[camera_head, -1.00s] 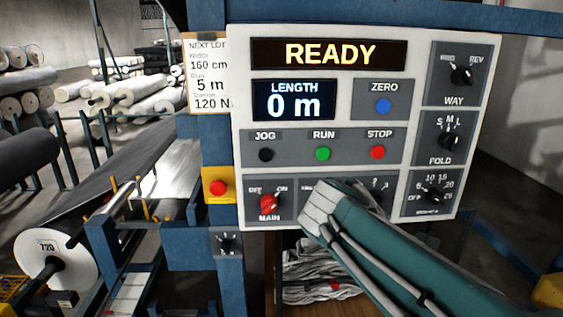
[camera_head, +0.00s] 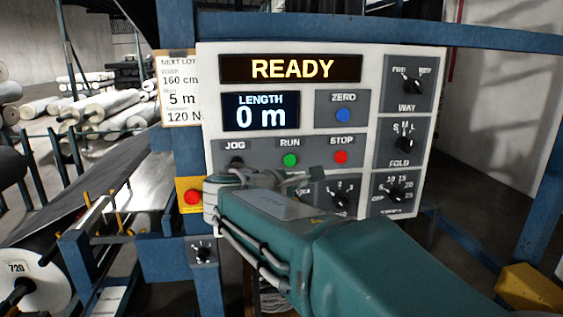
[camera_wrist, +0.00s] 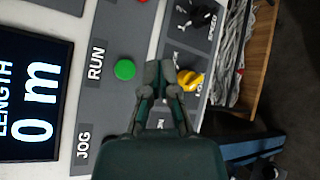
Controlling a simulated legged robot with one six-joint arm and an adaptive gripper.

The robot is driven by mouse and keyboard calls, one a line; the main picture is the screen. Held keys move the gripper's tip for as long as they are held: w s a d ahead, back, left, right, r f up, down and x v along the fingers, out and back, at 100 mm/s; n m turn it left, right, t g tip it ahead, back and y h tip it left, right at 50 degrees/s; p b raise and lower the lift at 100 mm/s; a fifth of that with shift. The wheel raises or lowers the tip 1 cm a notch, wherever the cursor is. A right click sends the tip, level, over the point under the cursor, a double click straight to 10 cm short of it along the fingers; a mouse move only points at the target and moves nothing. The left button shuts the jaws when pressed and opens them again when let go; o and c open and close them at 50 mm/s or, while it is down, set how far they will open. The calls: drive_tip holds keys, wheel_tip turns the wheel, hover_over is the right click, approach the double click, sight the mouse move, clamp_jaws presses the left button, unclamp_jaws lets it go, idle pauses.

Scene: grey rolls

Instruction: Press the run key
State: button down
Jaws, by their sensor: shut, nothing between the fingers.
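The green RUN key (camera_head: 290,160) is on the grey key strip of the control panel, between JOG and the red STOP key (camera_head: 341,157). In the wrist view the RUN key (camera_wrist: 124,70) is fully visible, left of my fingertips. My gripper (camera_wrist: 160,70) is shut and empty, its fingers lying beside the key in that view and not over it. In the head view my gripper (camera_head: 314,178) is partly hidden by my arm, just below the RUN key. Its distance from the panel is hard to tell. The display (camera_head: 290,68) reads READY.
The length display (camera_head: 260,112) reads 0 m. A blue ZERO key (camera_head: 343,115) is above STOP. A yellow knob (camera_wrist: 190,80) is close to my fingers, with a black speed knob (camera_wrist: 196,18) beyond. A red button (camera_head: 193,197) on a yellow plate is at left.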

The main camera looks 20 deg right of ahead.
sight(296, 163)
drive_tip(key=shift+w+d, duration=0.35)
drive_tip(key=shift+w, duration=0.85)
drive_tip(key=shift+w+d, duration=0.3)
drive_tip(key=shift+w, duration=0.9)
drive_tip(key=shift+w+d, duration=0.35)
drive_tip(key=shift+w, duration=0.85)
drive_tip(key=shift+w, duration=0.1)
drive_tip(key=shift+w+d, duration=0.15)
drive_tip(key=shift+w, duration=0.1)
drive_tip(key=shift+w+d, duration=0.1)
drive_tip(key=shift+w, duration=0.3)
drive_tip(key=shift+s, duration=0.15)
drive_tip(key=shift+s+a, duration=0.2)
drive_tip(key=shift+s, duration=0.5)
drive_tip(key=s, duration=0.2)
drive_tip(key=s+a, duration=0.1)
drive_tip(key=s, duration=0.1)
drive_tip(key=shift+s+a, duration=0.2)
drive_tip(key=shift+s, duration=0.2)
